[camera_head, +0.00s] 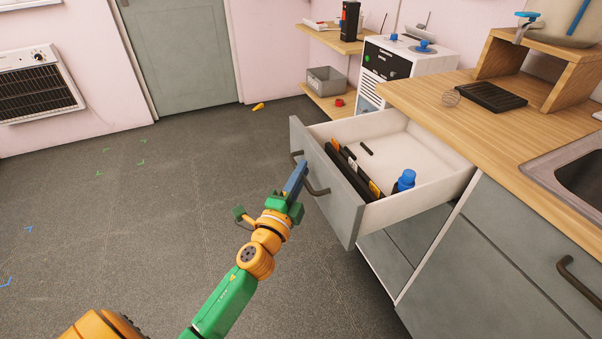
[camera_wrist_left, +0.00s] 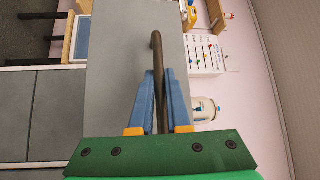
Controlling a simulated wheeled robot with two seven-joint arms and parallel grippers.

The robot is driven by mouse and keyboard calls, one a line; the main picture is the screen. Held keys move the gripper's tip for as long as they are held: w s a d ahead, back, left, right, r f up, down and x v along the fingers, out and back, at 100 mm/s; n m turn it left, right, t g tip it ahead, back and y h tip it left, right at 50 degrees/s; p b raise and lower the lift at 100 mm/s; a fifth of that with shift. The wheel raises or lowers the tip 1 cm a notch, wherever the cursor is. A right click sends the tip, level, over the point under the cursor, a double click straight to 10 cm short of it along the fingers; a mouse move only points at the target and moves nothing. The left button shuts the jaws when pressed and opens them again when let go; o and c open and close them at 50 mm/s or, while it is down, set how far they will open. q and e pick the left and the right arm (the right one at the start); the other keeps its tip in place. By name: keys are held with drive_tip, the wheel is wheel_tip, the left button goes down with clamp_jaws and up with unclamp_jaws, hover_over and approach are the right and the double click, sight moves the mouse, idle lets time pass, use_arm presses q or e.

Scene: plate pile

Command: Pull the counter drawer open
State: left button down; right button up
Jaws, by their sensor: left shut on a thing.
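The counter drawer (camera_head: 341,205) stands well out from the counter, with its grey front toward me and its white inside showing. A dark curved handle (camera_head: 317,188) is on its front, and it also shows in the left wrist view (camera_wrist_left: 157,55). My left gripper (camera_head: 298,176) is at the drawer front, with its blue fingers on both sides of the handle in the left wrist view (camera_wrist_left: 160,98). It is shut on the handle. Inside the drawer are a blue-capped bottle (camera_head: 405,181) and dark long items (camera_head: 350,170). My right gripper is not in view.
The wooden counter top (camera_head: 430,95) holds a dark rack (camera_head: 491,97) and a sink (camera_head: 585,182) at the right. A white appliance (camera_head: 405,62) stands behind the drawer. The grey floor (camera_head: 180,190) left of the drawer is mostly clear.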

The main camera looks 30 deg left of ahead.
use_arm(q)
drive_tip(key=c, duration=0.9)
unclamp_jaws()
drive_tip(key=s, duration=0.2)
drive_tip(key=s+b, duration=0.1)
drive_tip(key=s, duration=0.1)
drive_tip(key=s+d+f, duration=0.1)
drive_tip(key=s, duration=0.2)
